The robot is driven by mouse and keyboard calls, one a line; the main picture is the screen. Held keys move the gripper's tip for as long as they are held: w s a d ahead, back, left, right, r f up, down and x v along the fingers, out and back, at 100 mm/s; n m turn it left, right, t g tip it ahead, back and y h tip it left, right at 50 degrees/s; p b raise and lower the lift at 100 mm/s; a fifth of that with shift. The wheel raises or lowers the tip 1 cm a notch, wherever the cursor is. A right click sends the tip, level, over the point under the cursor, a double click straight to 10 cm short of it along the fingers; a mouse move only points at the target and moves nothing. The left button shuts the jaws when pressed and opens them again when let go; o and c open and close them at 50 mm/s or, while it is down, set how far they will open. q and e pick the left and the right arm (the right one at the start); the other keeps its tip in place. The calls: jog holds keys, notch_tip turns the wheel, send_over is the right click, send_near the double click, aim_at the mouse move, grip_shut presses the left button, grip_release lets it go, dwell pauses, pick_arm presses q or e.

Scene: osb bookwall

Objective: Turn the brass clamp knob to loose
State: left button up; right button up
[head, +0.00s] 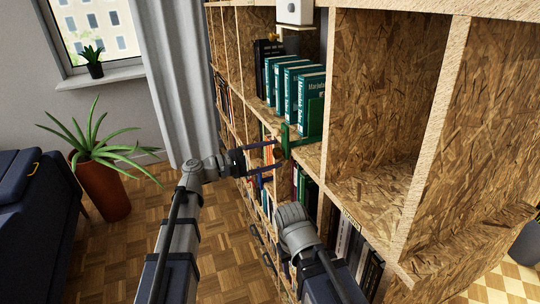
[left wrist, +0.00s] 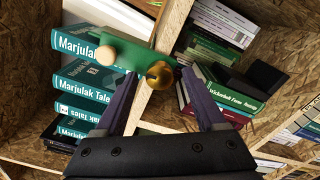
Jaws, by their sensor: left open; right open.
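The brass clamp knob (left wrist: 159,75) sits on a green bracket (left wrist: 128,52) at the front edge of a shelf divider. A pale wooden ball (left wrist: 105,55) is on the same bracket to its left. In the head view the green bracket (head: 307,122) stands at the end of a row of teal books. My left gripper (head: 274,161) is open, its fingers pointing at the bracket. In the left wrist view its fingertips (left wrist: 160,73) lie on either side of the knob; contact cannot be told. My right gripper (head: 263,248) is low by the lower shelves, mostly hidden, with nothing seen in it.
The OSB bookwall (head: 385,100) fills the right side. A potted plant (head: 102,185) and a dark sofa (head: 35,205) stand left. Parquet floor (head: 120,250) is clear between.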

pick_arm(q)
jog(key=v, duration=0.7)
jog(key=shift+a, duration=0.4)
jog(key=shift+s, duration=0.15)
jog(key=s+d+f+m+g+y+p, duration=0.2)
jog(key=s+d+f+m+g+y, duration=0.45)
jog(key=s+d+f, duration=0.45)
jog(key=s+a+f+m+y+p, duration=0.2)
jog(key=s+a+f+m+y, duration=0.4)
jog(key=y, duration=0.5)
jog(key=s+a+m, duration=0.2)
jog(key=s, duration=0.1)
jog(key=shift+f+m+g, duration=0.35)
